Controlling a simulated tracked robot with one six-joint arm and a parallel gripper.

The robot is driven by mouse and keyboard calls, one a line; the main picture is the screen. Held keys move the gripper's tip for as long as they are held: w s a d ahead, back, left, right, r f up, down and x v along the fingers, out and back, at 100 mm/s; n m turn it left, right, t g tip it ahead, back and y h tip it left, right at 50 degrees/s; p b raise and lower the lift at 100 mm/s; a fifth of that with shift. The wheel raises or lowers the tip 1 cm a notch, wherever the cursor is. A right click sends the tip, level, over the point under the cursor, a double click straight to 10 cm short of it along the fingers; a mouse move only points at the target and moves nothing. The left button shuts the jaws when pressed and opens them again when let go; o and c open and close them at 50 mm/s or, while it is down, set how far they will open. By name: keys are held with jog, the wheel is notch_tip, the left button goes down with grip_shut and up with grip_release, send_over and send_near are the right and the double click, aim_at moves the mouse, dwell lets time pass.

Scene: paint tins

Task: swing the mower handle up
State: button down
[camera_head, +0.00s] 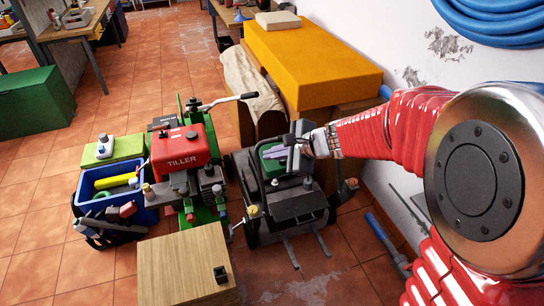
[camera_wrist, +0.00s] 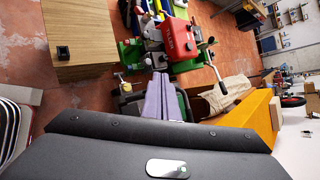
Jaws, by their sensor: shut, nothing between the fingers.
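My gripper (camera_head: 278,153) is shut and empty, with its pale purple fingers together; they also show in the wrist view (camera_wrist: 160,98). In the head view the fingers are over the top of a dark machine with a green part (camera_head: 283,196), which looks like the mower. Dark bars rise at its left side, and two thin grey prongs extend toward the front on the floor. I cannot make out for certain which part is its handle. The fingers and wrist cover part of its top, and I cannot tell whether they touch it.
A red and green tiller (camera_head: 182,147) stands close on the left, its bar reaching right. A wooden box (camera_head: 180,268) stands in front. An orange-topped bench (camera_head: 312,62) is behind, against the wall. Tiled floor is free at front left.

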jog(key=s+d+r+n+g+h, duration=0.1)
jog(key=s+d+r+n, duration=0.2)
jog(key=s+n, duration=0.3)
jog(key=s+d+r+n+h, duration=0.1)
jog(key=s+d+r+n, duration=0.2)
jog(key=s, duration=0.4)
jog(key=s+d+r+n+h, duration=0.2)
jog(key=s+d+n+h, duration=0.4)
jog(key=s+d, duration=0.7)
jog(key=shift+n+t, duration=0.4)
jog(key=shift+n, duration=0.3)
jog(key=shift+a, duration=0.1)
